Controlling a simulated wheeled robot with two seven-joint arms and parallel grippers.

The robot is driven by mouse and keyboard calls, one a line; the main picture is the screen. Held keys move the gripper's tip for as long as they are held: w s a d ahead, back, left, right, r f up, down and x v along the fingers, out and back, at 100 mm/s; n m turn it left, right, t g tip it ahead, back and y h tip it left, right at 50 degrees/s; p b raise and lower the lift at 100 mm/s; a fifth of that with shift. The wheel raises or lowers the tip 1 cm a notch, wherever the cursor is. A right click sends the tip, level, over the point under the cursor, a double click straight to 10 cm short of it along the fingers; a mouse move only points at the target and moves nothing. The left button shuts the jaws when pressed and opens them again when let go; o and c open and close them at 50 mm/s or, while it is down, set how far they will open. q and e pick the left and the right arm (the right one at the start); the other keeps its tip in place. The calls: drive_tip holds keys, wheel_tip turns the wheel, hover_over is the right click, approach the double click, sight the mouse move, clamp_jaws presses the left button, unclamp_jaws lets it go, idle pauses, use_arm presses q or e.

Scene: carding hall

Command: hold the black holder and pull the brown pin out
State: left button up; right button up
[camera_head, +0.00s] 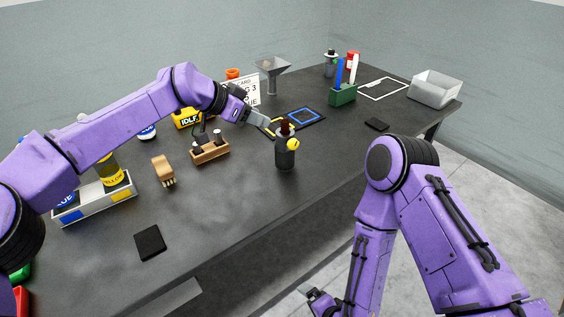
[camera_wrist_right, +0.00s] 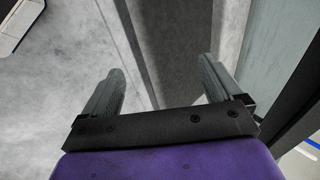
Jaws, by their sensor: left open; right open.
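The black holder (camera_head: 285,155) stands upright near the middle of the table, with a yellow round part on its right side. The brown pin (camera_head: 285,127) stands up out of its top. My left gripper (camera_head: 260,118) is open, just left of the pin and behind the holder, at about the pin's height in the picture. I see no contact, but the gap is hard to judge. My right gripper (camera_head: 315,297) is low, in front of the table edge and far from the holder. It is open and empty in the right wrist view (camera_wrist_right: 162,78), over grey floor.
A wooden block with dark pegs (camera_head: 210,153) and a wooden brush (camera_head: 164,170) are left of the holder. A green box with pens (camera_head: 343,96), a funnel (camera_head: 272,70) and a clear bin (camera_head: 435,88) are farther back. The table (camera_head: 235,210) is bare in front of the holder.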

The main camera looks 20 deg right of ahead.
sight(284, 147)
drive_tip(key=w+a+r+m+t+y, duration=0.25)
drive_tip(key=w+a+r+m, duration=0.2)
drive_tip(key=r, duration=0.25)
drive_tip(key=w+a+r+m+t+y, duration=0.25)
drive_tip(key=w+a+r+m, duration=0.2)
drive_tip(key=r, duration=0.25)
drive_tip(key=w+a+r+m+t+y, duration=0.1)
drive_tip(key=w+a+r+m+t, duration=0.35)
drive_tip(key=r, duration=0.35)
drive_tip(key=w+d+m+h, duration=0.1)
drive_tip(key=w+m, duration=0.1)
drive_tip(key=w+d+r+m+h, duration=0.1)
drive_tip(key=d, duration=0.1)
drive_tip(key=shift+w+d+m+t+h, duration=0.2)
drive_tip(key=shift+w+m+t+h, duration=0.05)
drive_tip(key=shift+w+m+h, duration=0.1)
drive_tip(key=w+d+m+h, duration=0.2)
drive_tip(key=w+d+h, duration=0.1)
drive_tip(key=w+d+m+h, duration=0.2)
drive_tip(key=w+d, duration=0.2)
drive_tip(key=w+d+m+h, duration=0.2)
drive_tip(key=w+d+h, duration=0.1)
drive_tip(key=d, duration=0.1)
drive_tip(key=shift+w+d+m+h, duration=0.15)
drive_tip(key=shift+m+h, duration=0.2)
drive_tip(key=shift+m, duration=0.05)
drive_tip(key=x, duration=1)
drive_tip(key=shift+w+d, duration=0.1)
drive_tip(key=shift+w, duration=0.05)
drive_tip(key=c, duration=1.5)
